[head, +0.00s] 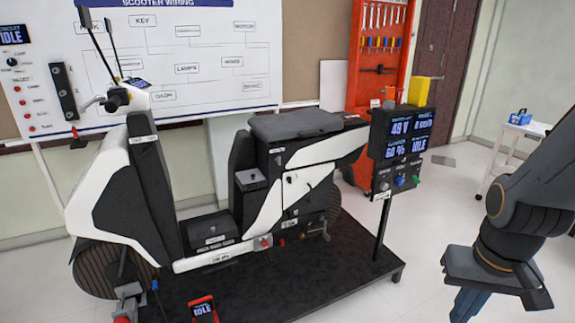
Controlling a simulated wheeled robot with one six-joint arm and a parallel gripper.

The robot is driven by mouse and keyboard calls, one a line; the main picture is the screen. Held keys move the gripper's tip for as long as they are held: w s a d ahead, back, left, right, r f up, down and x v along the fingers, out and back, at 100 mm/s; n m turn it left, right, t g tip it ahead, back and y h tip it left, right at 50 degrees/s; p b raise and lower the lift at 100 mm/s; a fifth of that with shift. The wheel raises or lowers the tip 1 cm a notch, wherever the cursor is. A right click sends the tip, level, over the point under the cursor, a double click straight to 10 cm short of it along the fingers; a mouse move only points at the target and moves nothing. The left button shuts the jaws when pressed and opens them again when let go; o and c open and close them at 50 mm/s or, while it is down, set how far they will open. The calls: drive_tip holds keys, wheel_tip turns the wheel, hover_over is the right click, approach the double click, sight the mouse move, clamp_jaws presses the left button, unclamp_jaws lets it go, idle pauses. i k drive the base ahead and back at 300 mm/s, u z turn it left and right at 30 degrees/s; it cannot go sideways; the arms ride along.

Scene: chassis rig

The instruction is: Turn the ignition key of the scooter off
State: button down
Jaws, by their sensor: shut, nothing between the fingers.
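The white and black scooter (205,228) stands side-on on a dark platform, its handlebar (118,98) at the left and its black seat (295,124) at the right. Small dark fittings (292,178) show on the white side panel under the seat. I cannot tell which fitting is the ignition key or how it is turned. My gripper (466,305) is partly in view at the lower right, below my dark wrist. It is shut and empty, apart from the scooter, with its tips near or past the bottom edge.
A display post (400,145) reading 49 V and IDLE, with coloured knobs, stands between the scooter and my arm. The dark platform (335,268) has a raised edge. A red tool rack (380,45) and a white cart (515,150) stand behind. Floor between platform and arm is clear.

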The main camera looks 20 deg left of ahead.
sight(146, 151)
drive_tip(key=u, duration=1.2)
